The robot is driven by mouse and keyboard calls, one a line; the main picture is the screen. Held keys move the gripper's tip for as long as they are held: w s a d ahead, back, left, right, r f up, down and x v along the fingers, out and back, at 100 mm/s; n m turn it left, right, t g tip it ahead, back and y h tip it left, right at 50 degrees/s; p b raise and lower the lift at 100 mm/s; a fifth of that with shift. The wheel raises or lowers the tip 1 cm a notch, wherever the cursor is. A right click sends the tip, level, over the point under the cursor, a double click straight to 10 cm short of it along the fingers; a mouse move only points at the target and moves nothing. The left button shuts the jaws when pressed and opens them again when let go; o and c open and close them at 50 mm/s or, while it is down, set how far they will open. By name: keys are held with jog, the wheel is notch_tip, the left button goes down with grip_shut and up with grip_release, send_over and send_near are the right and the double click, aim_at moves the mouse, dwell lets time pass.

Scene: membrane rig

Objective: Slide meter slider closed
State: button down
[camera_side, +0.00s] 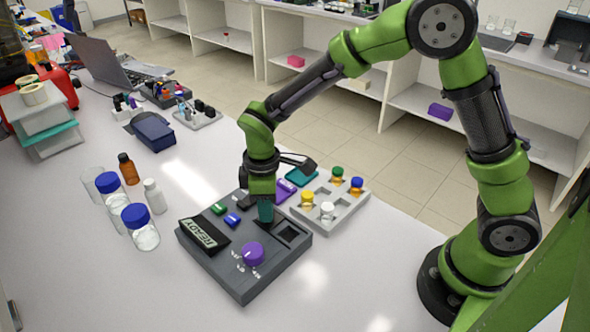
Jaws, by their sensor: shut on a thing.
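The meter (240,282) is a dark grey box on the white bench, with a tilted READY display (203,235), a purple knob (253,253), and green and blue buttons. A dark square opening (291,234) shows in its top at the right. My gripper (265,212) points straight down at the meter's top, just left of and behind this opening. It is shut on the meter slider, which is mostly hidden by the fingers. A teal part shows at the fingertips; I cannot tell whether it is finger or slider.
A grey rack (350,208) with several coloured-cap vials stands close behind the meter at the right. Blue-capped jars (140,228), a brown bottle (128,168) and a white bottle (154,196) stand to the left. The bench front is clear.

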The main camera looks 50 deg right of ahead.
aim_at(287, 237)
jog(key=shift+s, duration=3)
jog(key=c, duration=0.9)
grip_release()
jog(key=shift+c, duration=0.2)
notch_tip(287, 237, up, 17)
jog(key=shift+w, duration=0.1)
